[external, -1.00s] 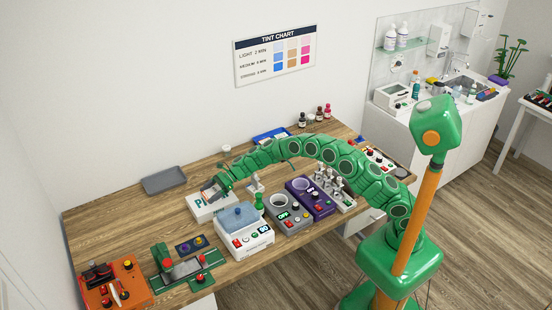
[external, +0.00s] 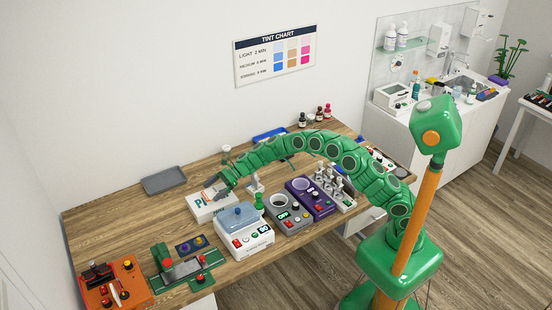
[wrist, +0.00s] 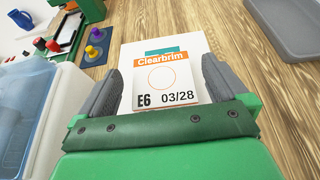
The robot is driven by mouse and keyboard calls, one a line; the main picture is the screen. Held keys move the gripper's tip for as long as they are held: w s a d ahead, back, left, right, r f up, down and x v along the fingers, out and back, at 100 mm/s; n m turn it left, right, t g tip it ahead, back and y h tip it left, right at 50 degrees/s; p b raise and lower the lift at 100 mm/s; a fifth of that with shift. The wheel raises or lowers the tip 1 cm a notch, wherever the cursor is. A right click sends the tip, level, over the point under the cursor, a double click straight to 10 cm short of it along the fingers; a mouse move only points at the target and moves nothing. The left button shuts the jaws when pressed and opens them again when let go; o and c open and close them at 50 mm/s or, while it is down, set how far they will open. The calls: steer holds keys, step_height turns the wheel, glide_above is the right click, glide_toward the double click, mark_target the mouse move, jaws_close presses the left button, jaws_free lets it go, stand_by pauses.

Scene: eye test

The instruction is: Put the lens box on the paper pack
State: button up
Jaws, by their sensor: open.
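The lens box (wrist: 168,79) is a white card box with an orange band reading "Clearbrim" and the marks "E6" and "03/28". In the wrist view it lies flat on the white paper pack (wrist: 129,57), within the pack's outline. The paper pack also shows in the external view (external: 206,214), on the wooden desk with green lettering on its side. My gripper (wrist: 161,77) is open, with one grey finger on each side of the lens box. In the external view my gripper (external: 215,191) is low over the pack and hides most of the box.
A white device with a blue lid (external: 238,216) stands close in front of the pack. A grey tray (external: 164,180) lies behind it to the left. Purple and yellow knobs (external: 190,245) and an orange device (external: 113,286) are further left. Bare desk lies left of the pack.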

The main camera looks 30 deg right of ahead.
steer(key=v, duration=0.9)
steer(key=shift+d, duration=0.25)
steer(key=shift+r, duration=0.2)
